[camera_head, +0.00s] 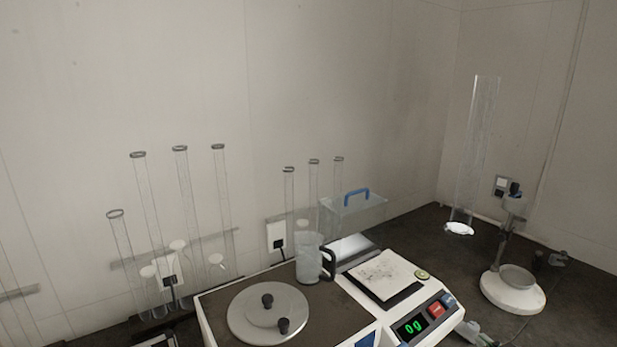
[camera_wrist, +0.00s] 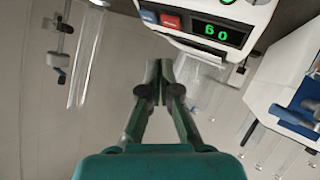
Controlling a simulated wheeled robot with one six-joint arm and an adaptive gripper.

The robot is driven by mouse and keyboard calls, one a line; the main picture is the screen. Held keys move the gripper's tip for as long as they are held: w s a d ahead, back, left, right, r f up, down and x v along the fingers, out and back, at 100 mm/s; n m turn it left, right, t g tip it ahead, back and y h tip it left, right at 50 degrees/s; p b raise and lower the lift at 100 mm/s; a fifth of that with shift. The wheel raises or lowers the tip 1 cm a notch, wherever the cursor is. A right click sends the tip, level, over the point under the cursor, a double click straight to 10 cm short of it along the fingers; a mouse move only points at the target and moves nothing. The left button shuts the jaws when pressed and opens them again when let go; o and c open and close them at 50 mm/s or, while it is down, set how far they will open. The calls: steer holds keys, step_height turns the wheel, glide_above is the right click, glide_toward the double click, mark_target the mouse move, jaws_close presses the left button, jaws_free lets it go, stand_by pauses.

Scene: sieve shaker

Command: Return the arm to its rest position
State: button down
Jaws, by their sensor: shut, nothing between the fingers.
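My gripper (camera_wrist: 160,78) shows in the wrist view, reaching up from the bottom edge. Its two green fingers with dark joints come together at the tips, and nothing is held between them. In the wrist view the balance (camera_wrist: 180,22) is beyond the fingertips, at the top, upside down. The same balance (camera_head: 437,297) stands in the head view with its green display reading 0 g. I cannot make out my gripper or arm for certain in the head view.
A sieve shaker with a round grey lid (camera_head: 268,314) stands left of the balance, with a clear jug (camera_head: 309,260) at its rear. Several tall glass tubes (camera_head: 187,205) stand along the wall. A tall cylinder (camera_head: 476,150) and a white-based stand (camera_head: 513,292) are at the right.

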steer(key=s+a+f+m, duration=0.2)
steer(key=s+a+f, duration=0.4)
steer(key=s+f, duration=0.3)
steer(key=s+a+f+m, duration=0.2)
steer(key=s+a+f, duration=0.5)
steer(key=s, duration=0.5)
steer(key=s+a+r+t, duration=0.1)
steer(key=s+a+r, duration=0.1)
steer(key=s, duration=0.9)
steer(key=s+a+r, duration=0.3)
steer(key=s+r, duration=0.1)
steer(key=s, duration=0.8)
steer(key=shift+s+a+t+y, duration=0.2)
steer(key=shift+t+y, duration=0.1)
steer(key=shift+t, duration=0.1)
